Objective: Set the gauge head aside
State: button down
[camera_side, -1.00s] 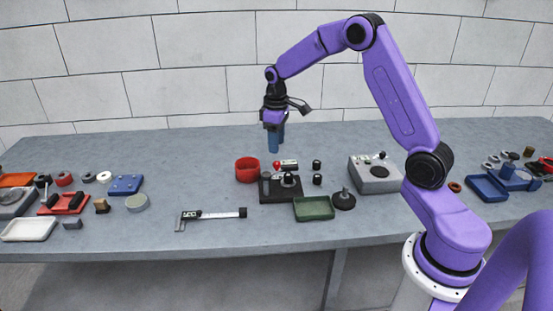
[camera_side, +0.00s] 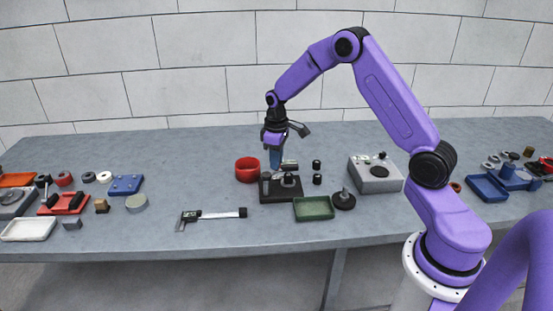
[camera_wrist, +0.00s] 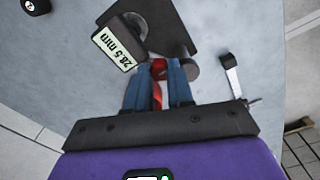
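A small display unit reading 28.5 mm (camera_wrist: 115,42) lies beside a dark base (camera_wrist: 165,20) in the wrist view; it looks like the gauge head, though I cannot be sure. In the side view the pale unit (camera_side: 290,165) sits just behind the dark fixture (camera_side: 282,194). My gripper (camera_side: 276,166) points down there, its blue fingertips low over the spot. In the wrist view my gripper (camera_wrist: 159,66) has its fingers apart, with a small red knob (camera_wrist: 158,68) between or just beyond the tips. The fingers partly hide the contact.
A red bowl (camera_side: 247,170) stands close left of the fixture. A green tray (camera_side: 314,208), a dark round stand (camera_side: 344,200) and a grey box (camera_side: 376,176) are to the right. A caliper (camera_side: 212,214) lies in front. The back of the table is clear.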

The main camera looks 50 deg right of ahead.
jog(key=shift+s+m, duration=0.15)
jog(key=shift+m, duration=0.25)
jog(key=shift+s+a+r+m, duration=0.1)
jog(key=shift+s+a+m, duration=0.5)
jog(key=shift+m, duration=1.95)
jog(key=shift+s+a+f+m, duration=0.1)
jog(key=shift+s+a+m, duration=0.45)
jog(key=shift+m, duration=1.95)
jog(key=shift+s+a+r+m, duration=0.1)
jog(key=shift+s+a+m, duration=0.5)
jog(key=shift+m, duration=1.95)
jog(key=shift+w+a, duration=0.3)
jog(key=c, duration=1)
grip_release()
notch_tip(320, 180, up, 17)
jog(key=shift+r, duration=0.2)
